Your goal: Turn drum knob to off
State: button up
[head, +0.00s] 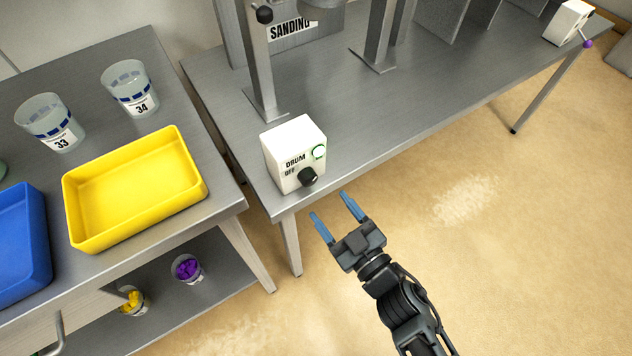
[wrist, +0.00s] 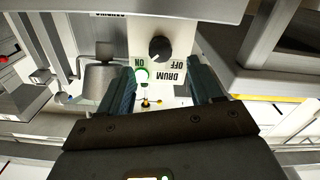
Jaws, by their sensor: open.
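The white drum control box (head: 290,148) stands at the near corner of the grey metal table. In the wrist view the box appears upside down. The black knob (wrist: 160,48) lies beyond and between my open fingers (wrist: 158,72), with OFF beside it. The knob's exact pointing is unclear.
A second bench at left holds a yellow tray (head: 135,190), a blue tray (head: 22,248) and two labelled cups (head: 130,90). Metal posts (head: 262,65) rise behind the box. Another white box (head: 567,22) with a purple-tipped lever sits far right. The floor around my arm is clear.

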aim_at(312, 183)
jog(key=x, duration=0.7)
jog(key=shift+w+a, duration=0.1)
jog(key=shift+c, duration=0.4)
jog(key=c, duration=1)
